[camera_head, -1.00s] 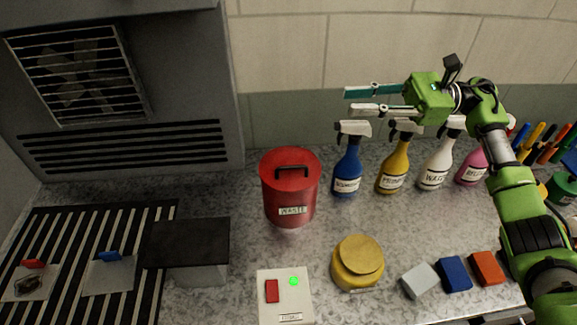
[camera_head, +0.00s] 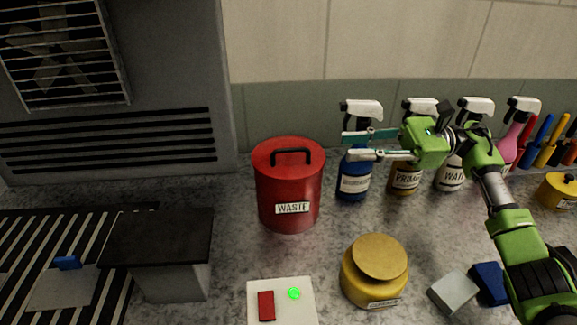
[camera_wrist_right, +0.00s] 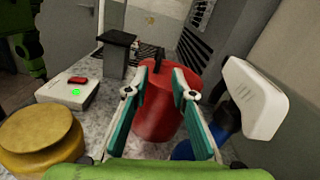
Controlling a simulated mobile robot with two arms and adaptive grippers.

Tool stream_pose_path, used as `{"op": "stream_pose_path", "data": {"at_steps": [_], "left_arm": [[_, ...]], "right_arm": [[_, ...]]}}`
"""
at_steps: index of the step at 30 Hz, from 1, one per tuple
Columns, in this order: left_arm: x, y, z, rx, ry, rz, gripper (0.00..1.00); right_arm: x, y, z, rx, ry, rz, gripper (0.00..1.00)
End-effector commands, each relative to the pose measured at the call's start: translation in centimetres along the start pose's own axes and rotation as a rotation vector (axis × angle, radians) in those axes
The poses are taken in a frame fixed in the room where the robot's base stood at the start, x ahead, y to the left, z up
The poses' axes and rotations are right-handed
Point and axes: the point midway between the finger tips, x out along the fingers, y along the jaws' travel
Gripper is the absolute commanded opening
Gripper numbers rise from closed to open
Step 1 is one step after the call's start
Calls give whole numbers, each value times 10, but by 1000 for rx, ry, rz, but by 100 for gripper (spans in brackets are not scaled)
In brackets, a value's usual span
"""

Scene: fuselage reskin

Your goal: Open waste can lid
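The red waste can (camera_head: 289,188) stands upright on the counter with a "WASTE" label. Its red lid (camera_head: 288,153) is on, with a black handle (camera_head: 291,155) on top. My right gripper (camera_head: 346,146) is to the right of the can, at about lid height, in front of the blue spray bottle. Its fingers are apart and empty, pointing left towards the can. In the right wrist view the can (camera_wrist_right: 162,105) shows between and beyond the open fingers, and the handle (camera_wrist_right: 159,58) shows near the fingertips. My left gripper is not in the head view.
Several spray bottles, including a blue one (camera_head: 353,178), stand along the back wall close to my right gripper. A yellow lidded tub (camera_head: 375,275) and a switch box (camera_head: 281,302) are in front. A dark-topped box (camera_head: 158,240) stands left of the can.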

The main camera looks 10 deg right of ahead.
Motion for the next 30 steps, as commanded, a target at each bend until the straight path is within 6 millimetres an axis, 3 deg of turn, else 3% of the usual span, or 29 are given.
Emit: {"op": "stream_pose_path", "data": {"at_steps": [7,21,30], "left_arm": [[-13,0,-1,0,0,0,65],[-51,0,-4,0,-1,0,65],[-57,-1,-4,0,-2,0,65]], "right_arm": [[25,0,3,1,-2,5,23],[118,0,3,1,-2,3,23],[138,0,0,0,0,1,23]]}}
